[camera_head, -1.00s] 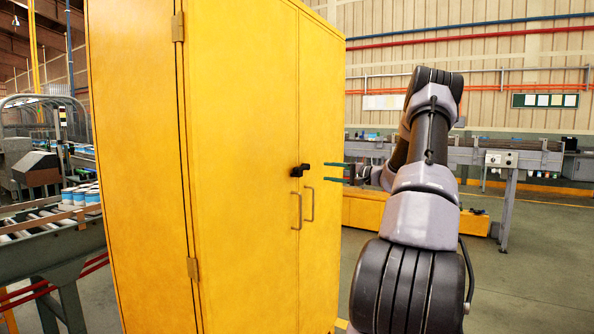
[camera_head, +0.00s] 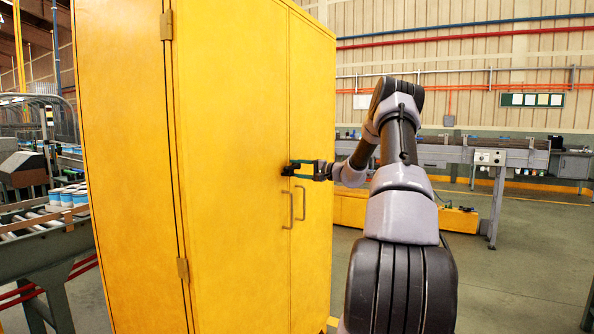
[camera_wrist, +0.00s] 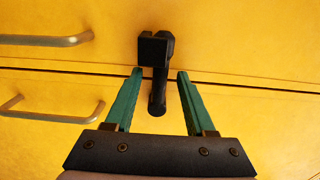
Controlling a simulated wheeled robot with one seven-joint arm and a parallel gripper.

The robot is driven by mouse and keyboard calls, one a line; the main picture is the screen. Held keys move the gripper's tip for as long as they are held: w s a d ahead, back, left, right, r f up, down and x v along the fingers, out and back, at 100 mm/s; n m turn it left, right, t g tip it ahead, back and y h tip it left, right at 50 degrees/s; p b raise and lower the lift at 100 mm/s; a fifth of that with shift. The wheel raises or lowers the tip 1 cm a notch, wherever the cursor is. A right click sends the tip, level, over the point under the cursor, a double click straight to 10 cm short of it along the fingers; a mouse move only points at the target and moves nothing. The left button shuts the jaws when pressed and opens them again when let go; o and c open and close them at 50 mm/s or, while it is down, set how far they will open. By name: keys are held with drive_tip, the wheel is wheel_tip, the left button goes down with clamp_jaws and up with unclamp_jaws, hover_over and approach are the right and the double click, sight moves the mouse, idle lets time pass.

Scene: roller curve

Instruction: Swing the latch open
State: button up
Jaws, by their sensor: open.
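The black latch (camera_wrist: 157,75) is on the front of the yellow cabinet (camera_head: 231,120), across the seam between its two doors. In the head view the latch (camera_head: 288,169) is small and partly hidden by my gripper (camera_head: 306,168). In the wrist view my gripper (camera_wrist: 156,75) is open, its two green fingers on either side of the latch's bar. A gap shows between each finger and the bar; I cannot tell whether either touches it. Both cabinet doors are shut.
Two door handles (camera_head: 291,206) sit just below the latch, one on each door; they also show in the wrist view (camera_wrist: 45,40). A roller conveyor (camera_head: 35,222) with cans stands at the left. Another conveyor (camera_head: 455,152) runs behind my arm. Open floor lies at the right.

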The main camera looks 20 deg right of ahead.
clamp_jaws()
idle(1.3)
